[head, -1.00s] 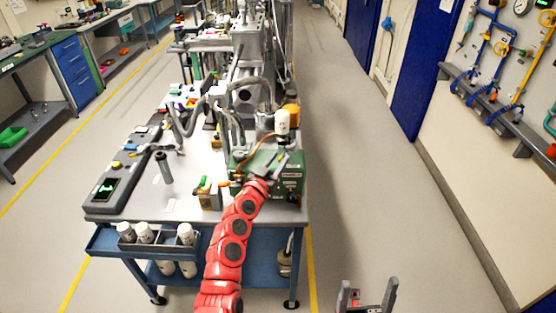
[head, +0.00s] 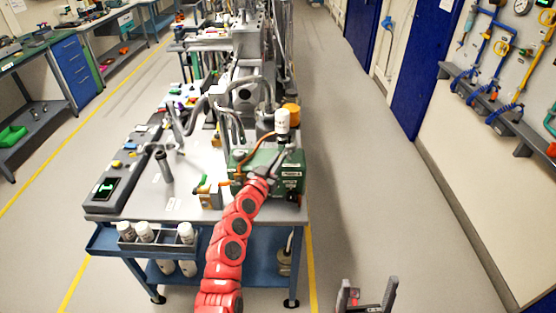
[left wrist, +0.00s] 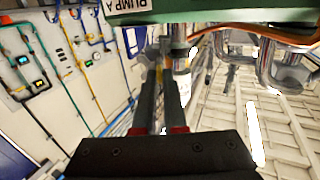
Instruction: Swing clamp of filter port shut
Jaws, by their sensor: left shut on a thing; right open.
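The filter port, a short metal fitting (left wrist: 180,50), shows beside the fingers in the left wrist view. In the head view it lies under a white canister (head: 282,121) at the right end of the green pump (head: 262,160). My left gripper (head: 284,154) is at the pump's top, just below the canister. Its dark fingers also show in the left wrist view (left wrist: 161,75), shut on a small part at the port. That part, apparently the clamp, is mostly hidden by the fingers. My right gripper (head: 367,296) is open and empty over the floor at the bottom.
An orange hose (head: 260,141) runs close to the left gripper. Bent metal pipes (head: 188,112) stand left of the pump. A long grey panel (head: 122,172) lies on the bench's left side. Bottles (head: 144,232) stand in the front tray. The floor to the right is clear.

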